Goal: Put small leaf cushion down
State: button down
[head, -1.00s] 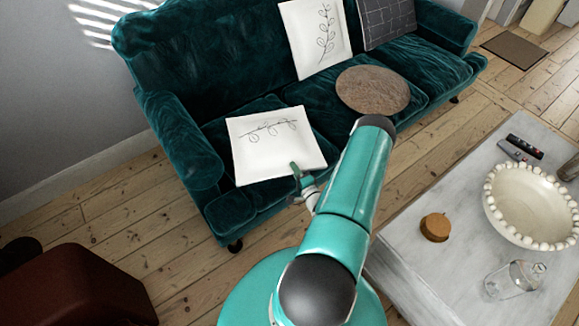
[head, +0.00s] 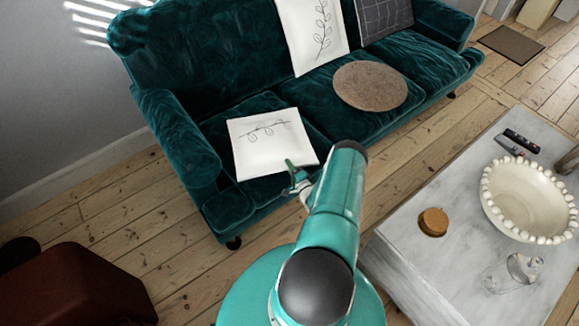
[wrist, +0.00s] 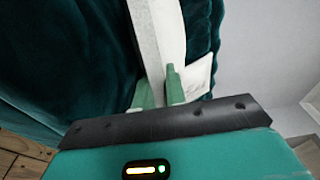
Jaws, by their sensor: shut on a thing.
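The small leaf cushion (head: 262,150) is white with a dark leaf-sprig drawing. In the head view it lies nearly flat over the left seat of the teal velvet sofa (head: 180,105). I cannot tell whether its underside touches the seat. My gripper (head: 294,172) is shut on its front right edge. In the wrist view, the fingers of my gripper (wrist: 160,88) pinch the white edge of the cushion (wrist: 147,45), with dark teal velvet behind. The far side of the cushion is hidden there.
A larger leaf cushion (head: 312,32) and a dark grid cushion (head: 386,15) lean on the sofa back. A round brown cushion (head: 370,86) lies on the middle seat. A pale coffee table (head: 405,225) with a beaded bowl (head: 528,198) stands at right.

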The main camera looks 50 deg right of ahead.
jog(key=shift+f, duration=0.1)
jog(key=c, duration=1.5)
grip_release()
jog(key=shift+o, duration=0.2)
